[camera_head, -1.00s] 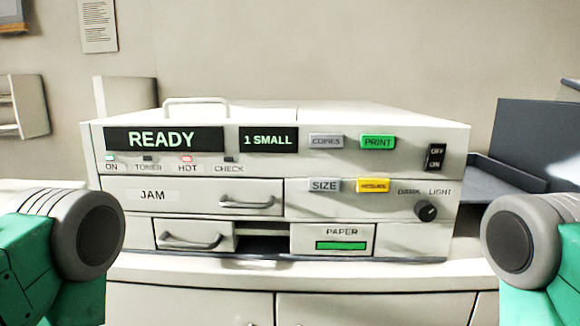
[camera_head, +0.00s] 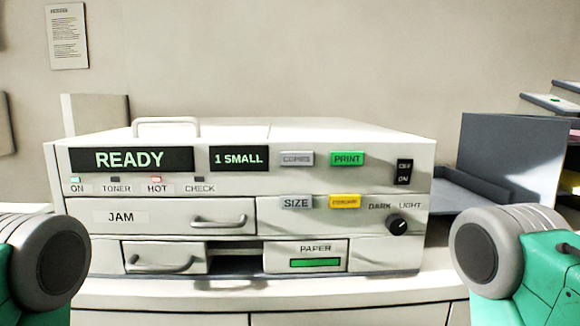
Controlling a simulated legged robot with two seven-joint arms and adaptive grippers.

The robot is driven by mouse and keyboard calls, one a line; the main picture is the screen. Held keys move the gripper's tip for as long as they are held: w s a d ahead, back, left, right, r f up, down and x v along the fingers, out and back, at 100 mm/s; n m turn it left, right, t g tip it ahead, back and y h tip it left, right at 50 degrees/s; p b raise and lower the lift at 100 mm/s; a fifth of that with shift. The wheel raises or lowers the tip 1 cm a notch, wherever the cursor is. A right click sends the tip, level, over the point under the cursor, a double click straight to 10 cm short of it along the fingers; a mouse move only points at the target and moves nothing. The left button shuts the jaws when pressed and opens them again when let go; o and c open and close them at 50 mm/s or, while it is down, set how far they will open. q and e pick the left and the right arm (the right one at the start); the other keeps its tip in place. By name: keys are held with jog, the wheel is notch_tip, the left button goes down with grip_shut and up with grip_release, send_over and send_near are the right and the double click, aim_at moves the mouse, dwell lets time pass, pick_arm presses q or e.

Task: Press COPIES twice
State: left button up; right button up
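The grey COPIES button (camera_head: 297,159) is on the upper front panel of the white copier (camera_head: 230,182), between the "1 SMALL" display (camera_head: 239,158) and the green PRINT button (camera_head: 347,158). The larger display (camera_head: 130,159) reads READY. Green and grey parts of my two arms show at the lower left and lower right edges, apart from the copier. Neither gripper's fingers are in the picture.
Below COPIES are the grey SIZE button (camera_head: 296,202), a yellow button (camera_head: 345,201) and the dark/light knob (camera_head: 397,224). A black OFF/ON switch (camera_head: 404,172) is at right. A dark tray (camera_head: 462,185) stands beside the copier. The counter's front edge is below.

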jog(key=shift+d+f, duration=0.1)
jog(key=shift+d, duration=0.2)
